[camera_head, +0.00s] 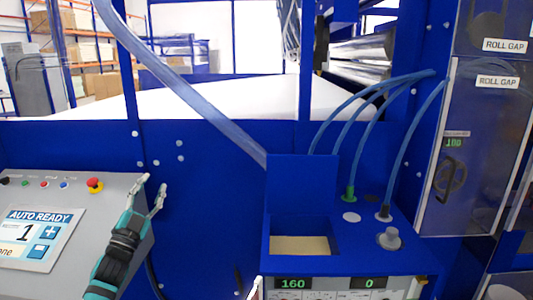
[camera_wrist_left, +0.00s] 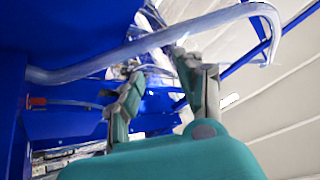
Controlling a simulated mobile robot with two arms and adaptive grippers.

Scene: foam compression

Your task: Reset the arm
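My left arm comes up from the bottom left of the head view. Its teal and grey left gripper (camera_head: 152,186) points upward with its two fingers apart and nothing between them. It is in front of the blue machine wall, at the right edge of the grey control panel (camera_head: 105,205). In the left wrist view the two fingers of the left gripper (camera_wrist_left: 157,80) also stand apart and empty, with a pale hose behind them. A small pale tip at the bottom edge of the head view may belong to my right gripper; its state cannot be made out.
The panel carries a screen reading AUTO READY (camera_head: 40,235) and a red button (camera_head: 95,185). A blue box with an open bin (camera_head: 300,224) stands right of centre, with blue hoses (camera_head: 350,130) above. A cabinet labelled ROLL GAP (camera_head: 497,82) is at the right.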

